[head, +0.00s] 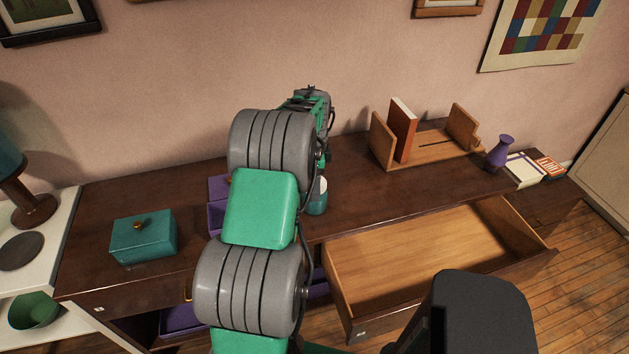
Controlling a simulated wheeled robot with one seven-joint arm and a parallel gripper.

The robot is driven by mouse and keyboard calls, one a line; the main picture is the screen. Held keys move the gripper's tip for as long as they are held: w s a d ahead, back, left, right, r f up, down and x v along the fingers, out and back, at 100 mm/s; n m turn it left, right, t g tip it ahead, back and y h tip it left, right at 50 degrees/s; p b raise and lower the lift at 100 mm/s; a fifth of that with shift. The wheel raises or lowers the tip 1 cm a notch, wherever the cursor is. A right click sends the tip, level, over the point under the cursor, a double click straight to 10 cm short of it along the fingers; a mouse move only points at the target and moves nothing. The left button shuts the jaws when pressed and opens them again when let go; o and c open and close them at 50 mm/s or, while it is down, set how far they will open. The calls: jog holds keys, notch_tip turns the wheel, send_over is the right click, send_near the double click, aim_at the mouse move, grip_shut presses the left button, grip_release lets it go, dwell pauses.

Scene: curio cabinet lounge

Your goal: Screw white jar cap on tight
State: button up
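A teal jar (317,208) stands on the dark wooden cabinet top, partly hidden behind my arm. Its white cap (322,186) shows at the top of the jar, also partly covered; how tight it sits cannot be told. My arm reaches over the cabinet from the front and bends down at the far end, above and behind the jar. The fingers of my gripper cannot be made out behind the arm links, so whether it touches the cap is hidden.
A teal lidded box (143,238) stands at left. A purple box (216,219) is partly behind my arm. An open, empty drawer (430,255) juts out at front right. A wooden book rack (435,148) holds a red book (402,130); a purple vase (499,152) stands right of it.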

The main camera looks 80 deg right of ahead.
jog(key=n, duration=0.4)
jog(key=shift+n, duration=0.3)
jog(key=n, duration=0.8)
jog(key=shift+n, duration=0.4)
jog(key=n, duration=0.4)
